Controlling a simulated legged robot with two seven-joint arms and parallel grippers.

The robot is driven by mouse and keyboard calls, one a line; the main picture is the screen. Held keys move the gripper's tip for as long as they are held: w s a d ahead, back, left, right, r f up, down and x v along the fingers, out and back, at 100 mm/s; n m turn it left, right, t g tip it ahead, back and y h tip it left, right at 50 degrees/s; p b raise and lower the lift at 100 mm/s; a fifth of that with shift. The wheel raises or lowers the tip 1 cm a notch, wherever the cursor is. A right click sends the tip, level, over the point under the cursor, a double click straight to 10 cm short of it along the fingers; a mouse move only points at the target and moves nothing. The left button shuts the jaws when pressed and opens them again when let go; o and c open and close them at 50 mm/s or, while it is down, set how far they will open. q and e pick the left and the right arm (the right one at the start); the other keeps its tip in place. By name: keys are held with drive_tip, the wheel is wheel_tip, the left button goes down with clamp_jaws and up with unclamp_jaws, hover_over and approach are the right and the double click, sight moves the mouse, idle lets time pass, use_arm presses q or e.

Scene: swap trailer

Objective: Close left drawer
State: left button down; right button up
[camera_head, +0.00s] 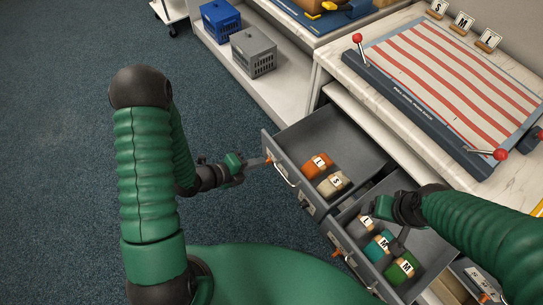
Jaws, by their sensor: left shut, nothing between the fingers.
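The left drawer (345,130) is pulled open below the counter. It holds an orange bundle labelled L (318,165) and a tan bundle labelled S (333,183). Its metal handle (283,173) is on the front panel. My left gripper (264,161) is shut and empty, with its fingertips at the outer face of the drawer front, near the handle. I cannot tell whether they touch. My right gripper (385,222) is over the right drawer (344,236), which is also open; its fingers are partly hidden against the contents.
The right drawer holds grey, teal (378,246) and green (401,268) labelled bundles. A striped board (450,80) with red-knobbed levers lies on the counter above. Blue (220,20) and grey (253,52) crates stand on a low shelf. Open carpet lies to the left.

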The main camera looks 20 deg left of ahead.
sight(279, 154)
use_arm(q)
drive_tip(key=shift+w+d+f, duration=0.2)
drive_tip(key=shift+w+d, duration=0.65)
drive_tip(key=shift+w, duration=0.25)
drive_tip(key=shift+w+d+f, duration=0.15)
drive_tip(key=shift+w+d, duration=0.65)
drive_tip(key=shift+w, duration=0.25)
use_arm(e)
drive_tip(key=shift+f, duration=0.25)
use_arm(q)
drive_tip(key=shift+w, duration=0.1)
